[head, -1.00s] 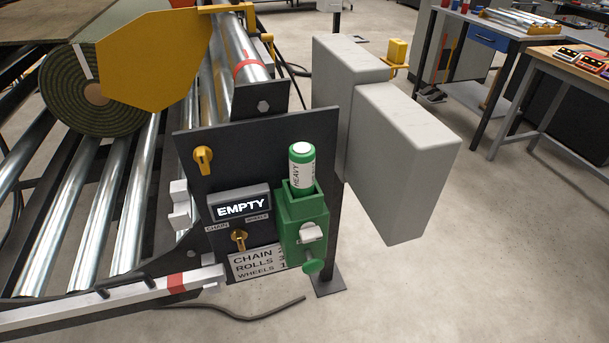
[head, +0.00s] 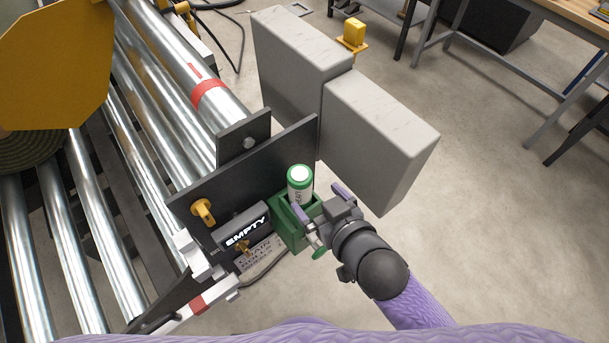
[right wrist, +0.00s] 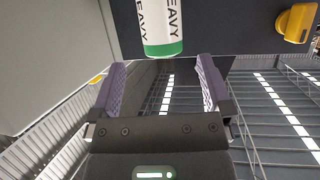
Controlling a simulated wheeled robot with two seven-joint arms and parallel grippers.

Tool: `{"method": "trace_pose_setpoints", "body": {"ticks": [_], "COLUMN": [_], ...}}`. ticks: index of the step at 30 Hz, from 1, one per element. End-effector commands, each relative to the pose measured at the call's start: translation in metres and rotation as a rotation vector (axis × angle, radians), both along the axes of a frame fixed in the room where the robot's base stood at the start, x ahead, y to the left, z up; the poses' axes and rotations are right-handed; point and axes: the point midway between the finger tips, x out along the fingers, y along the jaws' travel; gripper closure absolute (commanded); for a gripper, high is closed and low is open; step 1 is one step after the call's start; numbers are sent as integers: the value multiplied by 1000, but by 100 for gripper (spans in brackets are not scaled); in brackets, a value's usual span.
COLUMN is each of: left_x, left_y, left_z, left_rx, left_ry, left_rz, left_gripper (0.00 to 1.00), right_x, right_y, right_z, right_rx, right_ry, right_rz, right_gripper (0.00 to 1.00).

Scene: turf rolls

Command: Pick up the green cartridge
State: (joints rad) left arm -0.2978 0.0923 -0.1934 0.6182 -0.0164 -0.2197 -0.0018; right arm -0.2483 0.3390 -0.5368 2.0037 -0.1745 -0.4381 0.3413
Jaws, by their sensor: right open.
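The green cartridge (head: 300,190), with a white label and white cap, stands upright in the green holder (head: 283,230) on the dark panel's front. My right gripper (head: 318,201) is open beside the cartridge, on its right and near side. In the right wrist view the cartridge (right wrist: 160,28), with "HEAVY" on its label, shows just past the tips of my open right gripper (right wrist: 160,68), roughly centred between them. I see no contact. The cartridge's lower end is hidden in the holder in the head view. My left gripper is not in view.
A display reading "EMPTY" (head: 246,233) and a yellow knob (head: 203,212) sit left of the holder on the dark panel (head: 245,170). Grey boxes (head: 380,140) stand close behind on the right. Metal rollers (head: 90,215) fill the left.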

Motion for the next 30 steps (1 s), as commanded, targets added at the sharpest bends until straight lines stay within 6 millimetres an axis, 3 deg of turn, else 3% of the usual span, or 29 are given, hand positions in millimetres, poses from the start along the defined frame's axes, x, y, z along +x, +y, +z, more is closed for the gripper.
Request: {"method": "trace_pose_setpoints", "body": {"ticks": [12, 20, 30], "left_x": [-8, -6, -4], "left_y": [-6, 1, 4], "left_z": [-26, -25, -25], "left_rx": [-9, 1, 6], "left_ry": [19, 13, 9], "left_rz": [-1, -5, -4], "left_gripper": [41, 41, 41], "right_x": [59, 63, 62], "right_y": [32, 34, 34], "right_z": [-37, -36, -37], "right_rx": [-1, 0, -1], "right_ry": [1, 2, 3], "right_rz": [-1, 0, 0], "right_gripper": [0, 0, 72]}}
